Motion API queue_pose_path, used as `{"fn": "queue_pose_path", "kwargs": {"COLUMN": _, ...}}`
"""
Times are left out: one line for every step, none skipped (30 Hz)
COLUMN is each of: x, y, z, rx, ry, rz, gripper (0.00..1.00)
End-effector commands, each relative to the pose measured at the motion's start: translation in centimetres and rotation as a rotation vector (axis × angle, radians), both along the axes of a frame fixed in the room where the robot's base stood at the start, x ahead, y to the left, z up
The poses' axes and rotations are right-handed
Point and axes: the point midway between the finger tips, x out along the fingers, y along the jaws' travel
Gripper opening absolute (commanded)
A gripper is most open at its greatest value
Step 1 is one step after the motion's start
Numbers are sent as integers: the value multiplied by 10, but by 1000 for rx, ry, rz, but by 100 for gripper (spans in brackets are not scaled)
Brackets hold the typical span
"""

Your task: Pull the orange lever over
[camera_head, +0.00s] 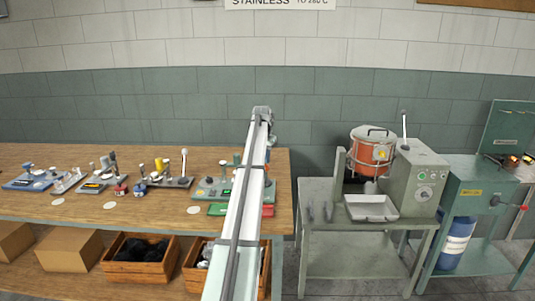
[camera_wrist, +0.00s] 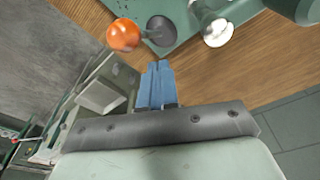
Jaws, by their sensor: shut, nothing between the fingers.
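The orange lever's round orange knob (camera_wrist: 123,36) shows at the top of the wrist view, beside a dark round pivot (camera_wrist: 161,30) on a green base (camera_wrist: 185,12). My gripper (camera_wrist: 160,66) has blue fingers, shut with nothing between them. The fingertips point toward the green base, just below the pivot and to the right of the knob, apart from the knob. In the head view the green device (camera_head: 208,187) stands on the wooden bench, partly behind my arm.
The wooden bench (camera_head: 150,213) holds several small devices to the left. Right of my arm, across a gap, a metal table (camera_head: 318,205) bears an orange pot (camera_head: 368,152) and a grey control box (camera_head: 420,170).

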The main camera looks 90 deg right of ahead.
Motion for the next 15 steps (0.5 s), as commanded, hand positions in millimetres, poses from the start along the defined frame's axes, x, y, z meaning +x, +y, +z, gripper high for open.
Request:
{"fn": "queue_pose_path", "kwargs": {"x": 0, "y": 0, "z": 4, "rx": 0, "ry": 0, "rz": 0, "gripper": 0}}
{"fn": "queue_pose_path", "kwargs": {"x": 0, "y": -1, "z": 6, "rx": 0, "ry": 0, "rz": 0, "gripper": 0}}
{"fn": "queue_pose_path", "kwargs": {"x": 0, "y": -1, "z": 9, "rx": -1, "ry": 0, "rz": 0, "gripper": 0}}
{"fn": "queue_pose_path", "kwargs": {"x": 0, "y": -1, "z": 12, "rx": -1, "ry": 0, "rz": 0, "gripper": 0}}
{"fn": "queue_pose_path", "kwargs": {"x": 0, "y": -1, "z": 14, "rx": -1, "ry": 0, "rz": 0, "gripper": 0}}
{"fn": "queue_pose_path", "kwargs": {"x": 0, "y": -1, "z": 18, "rx": -1, "ry": 0, "rz": 0, "gripper": 0}}
{"fn": "queue_pose_path", "kwargs": {"x": 0, "y": -1, "z": 20, "rx": -2, "ry": 0, "rz": 0, "gripper": 0}}
{"fn": "queue_pose_path", "kwargs": {"x": 0, "y": -1, "z": 23, "rx": -2, "ry": 0, "rz": 0, "gripper": 0}}
{"fn": "queue_pose_path", "kwargs": {"x": 0, "y": -1, "z": 26, "rx": -2, "ry": 0, "rz": 0, "gripper": 0}}
{"fn": "queue_pose_path", "kwargs": {"x": 0, "y": -1, "z": 28, "rx": -1, "ry": 0, "rz": 0, "gripper": 0}}
{"fn": "queue_pose_path", "kwargs": {"x": 0, "y": -1, "z": 31, "rx": -1, "ry": 0, "rz": 0, "gripper": 0}}
{"fn": "queue_pose_path", "kwargs": {"x": 0, "y": -1, "z": 34, "rx": 0, "ry": 0, "rz": 0, "gripper": 0}}
{"fn": "queue_pose_path", "kwargs": {"x": 0, "y": -1, "z": 36, "rx": 0, "ry": 0, "rz": 0, "gripper": 0}}
{"fn": "queue_pose_path", "kwargs": {"x": 0, "y": -1, "z": 38, "rx": 0, "ry": 0, "rz": 0, "gripper": 0}}
{"fn": "queue_pose_path", "kwargs": {"x": 0, "y": -1, "z": 42, "rx": 0, "ry": 0, "rz": 0, "gripper": 0}}
